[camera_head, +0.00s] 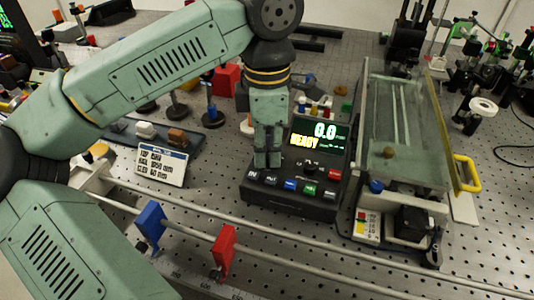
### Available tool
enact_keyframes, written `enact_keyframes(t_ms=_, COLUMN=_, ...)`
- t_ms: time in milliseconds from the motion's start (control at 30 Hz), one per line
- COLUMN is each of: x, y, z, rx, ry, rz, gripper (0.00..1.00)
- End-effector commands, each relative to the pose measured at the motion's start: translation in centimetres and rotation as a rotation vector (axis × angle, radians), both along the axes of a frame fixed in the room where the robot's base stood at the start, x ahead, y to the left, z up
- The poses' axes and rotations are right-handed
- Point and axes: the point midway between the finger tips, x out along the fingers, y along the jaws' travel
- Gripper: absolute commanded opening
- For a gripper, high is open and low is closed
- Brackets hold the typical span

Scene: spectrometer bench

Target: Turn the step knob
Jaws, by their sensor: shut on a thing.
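The black control box (289,202) stands on the bench in the middle, with a lit display (319,134) reading 0.0 and READY. My gripper (267,159) points down at the left part of its panel, left of the display. Its fingers are shut on what appears to be the step knob, which the fingers hide almost fully. I cannot make out the knob's marks or angle. A small dark round part (309,167) also shows on the panel, right of my fingers.
A glass-covered instrument (390,95) with a yellow handle (466,172) stands to the right. A rail with a blue holder (150,222) and a red holder (223,250) runs in front. A small sign card (162,166) stands to the left. Perforated bench shows at lower right.

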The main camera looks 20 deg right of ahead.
Motion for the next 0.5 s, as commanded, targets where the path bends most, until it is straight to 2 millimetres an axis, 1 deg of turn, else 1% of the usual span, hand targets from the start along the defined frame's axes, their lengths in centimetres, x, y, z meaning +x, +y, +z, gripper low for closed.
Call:
enact_keyframes(t_ms=200, x=-0.02, y=-0.06, z=-0.10, rx=-0.003, ry=0.002, rz=-0.145, gripper=0.00)
enact_keyframes(t_ms=500, x=-0.03, y=-0.04, z=0.00, rx=-0.002, ry=0.001, rz=-0.258, gripper=0.00)
